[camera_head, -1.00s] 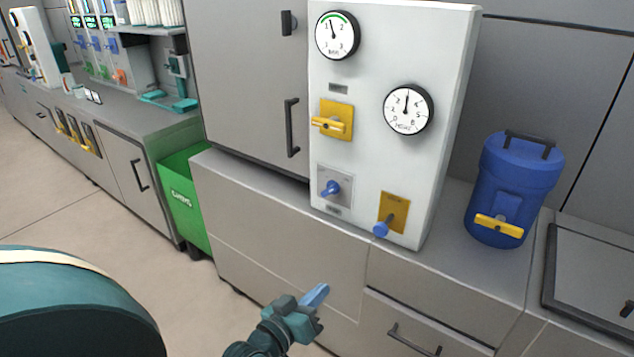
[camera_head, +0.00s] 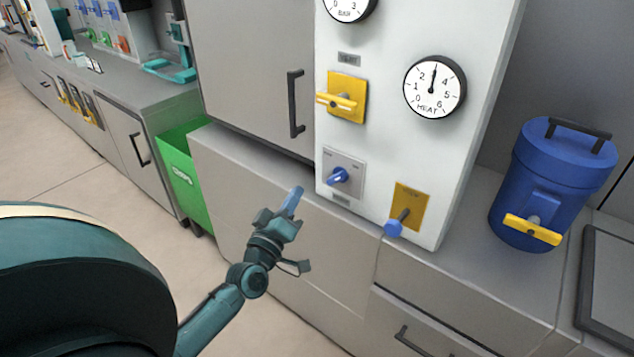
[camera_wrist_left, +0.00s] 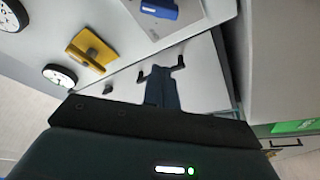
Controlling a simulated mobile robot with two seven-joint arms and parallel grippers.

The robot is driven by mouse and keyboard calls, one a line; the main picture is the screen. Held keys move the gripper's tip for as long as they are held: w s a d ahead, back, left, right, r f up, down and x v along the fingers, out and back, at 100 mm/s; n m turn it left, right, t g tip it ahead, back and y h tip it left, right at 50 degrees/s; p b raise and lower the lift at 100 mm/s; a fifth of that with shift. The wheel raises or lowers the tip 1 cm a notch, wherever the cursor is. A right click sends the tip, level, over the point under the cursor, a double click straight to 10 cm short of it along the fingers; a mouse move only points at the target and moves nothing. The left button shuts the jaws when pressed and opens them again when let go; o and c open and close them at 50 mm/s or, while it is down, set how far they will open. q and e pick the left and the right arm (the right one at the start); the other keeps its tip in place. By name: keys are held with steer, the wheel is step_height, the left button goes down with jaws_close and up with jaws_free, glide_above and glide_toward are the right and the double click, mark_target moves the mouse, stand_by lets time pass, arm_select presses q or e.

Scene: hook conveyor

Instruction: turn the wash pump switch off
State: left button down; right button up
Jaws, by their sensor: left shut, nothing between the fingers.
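A control panel (camera_head: 440,180) stands on the grey counter. Low on its left is a small blue rotary switch (camera_head: 338,175) on a light grey plate, its knob slanting from lower left to upper right; its labels are too small to read. My right gripper is out of view.
Near the switch are a yellow-handled valve (camera_head: 346,98) above and a blue-ball lever (camera_head: 402,215) at the lower right. A HEAT gauge (camera_head: 435,87) is higher up. A blue canister (camera_head: 548,185) stands right of the panel, a green bin (camera_head: 183,175) left of the cabinet.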

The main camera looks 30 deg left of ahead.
mark_target(338, 177)
arm_select(q)
steer(key=x, duration=0.9)
steer(key=shift+w+p, duration=0.1)
steer(key=shift+p, duration=0.2)
steer(key=shift+w+d+f, duration=0.25)
steer(key=shift+d+f, duration=0.7)
steer(key=shift+f, duration=0.05)
steer(key=shift+d+f, duration=0.35)
steer(key=shift+d, duration=0.05)
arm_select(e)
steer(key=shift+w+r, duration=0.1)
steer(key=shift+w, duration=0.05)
arm_select(q)
steer(key=shift+w+n, duration=0.1)
steer(key=shift+n, duration=0.2)
steer(key=shift+f+n+y, duration=0.1)
steer(key=shift+n+y, duration=0.2)
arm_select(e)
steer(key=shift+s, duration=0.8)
